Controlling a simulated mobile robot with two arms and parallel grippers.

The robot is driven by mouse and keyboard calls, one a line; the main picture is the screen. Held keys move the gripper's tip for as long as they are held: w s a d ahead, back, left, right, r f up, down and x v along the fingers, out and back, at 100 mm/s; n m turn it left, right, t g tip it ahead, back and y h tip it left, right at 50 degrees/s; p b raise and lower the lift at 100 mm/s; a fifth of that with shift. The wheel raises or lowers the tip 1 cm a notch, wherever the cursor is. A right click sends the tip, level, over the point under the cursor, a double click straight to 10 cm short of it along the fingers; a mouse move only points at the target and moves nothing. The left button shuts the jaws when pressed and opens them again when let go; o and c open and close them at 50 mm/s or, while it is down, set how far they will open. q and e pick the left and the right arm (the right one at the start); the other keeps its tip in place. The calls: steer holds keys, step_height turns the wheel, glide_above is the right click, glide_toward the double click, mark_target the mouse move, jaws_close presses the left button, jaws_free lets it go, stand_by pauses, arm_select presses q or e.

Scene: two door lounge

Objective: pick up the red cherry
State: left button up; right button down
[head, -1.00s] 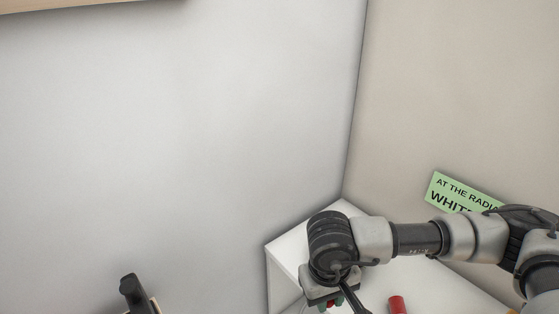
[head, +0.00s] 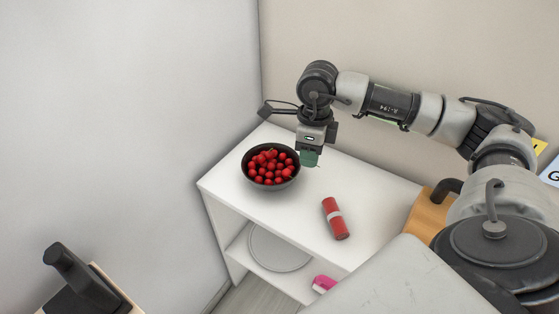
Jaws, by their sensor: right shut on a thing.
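A dark bowl (head: 246,177) full of red cherries (head: 270,168) stands on the white shelf unit's top, near its left end. My right gripper (head: 310,158) is at the bowl's right rim, pointing down, with green fingertips. It is shut on a red cherry, which its fingers hide in this view. I cannot tell how far the fingertips are above the shelf top. My left gripper is not in view.
A red cylinder with a pale band (head: 335,218) lies on the white shelf unit (head: 300,217), right of the bowl. A round pale plate (head: 280,247) and a pink object (head: 323,284) are on the lower shelf. A black-handled object (head: 75,280) is at bottom left. Walls stand behind.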

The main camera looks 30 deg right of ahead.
steer(key=d+m, duration=0.1)
steer(key=m, duration=0.1)
steer(key=d+r+m, duration=0.1)
steer(key=d+m, duration=0.1)
steer(key=m, duration=0.1)
steer(key=d+r+m, duration=0.1)
steer(key=d+m, duration=0.1)
steer(key=m, duration=0.1)
steer(key=shift+w+t, duration=0.1)
steer(key=shift+t, duration=0.2)
steer(key=p, duration=0.2)
glide_above(278, 167)
step_height(278, 167, down, 7)
steer(key=shift+d+r, duration=0.1)
steer(key=shift+r, duration=0.05)
step_height(278, 167, down, 2)
steer(key=shift+w+f+p, duration=0.15)
steer(key=shift+f+p, duration=0.1)
steer(key=shift+p, duration=0.05)
steer(key=shift+f, duration=0.7)
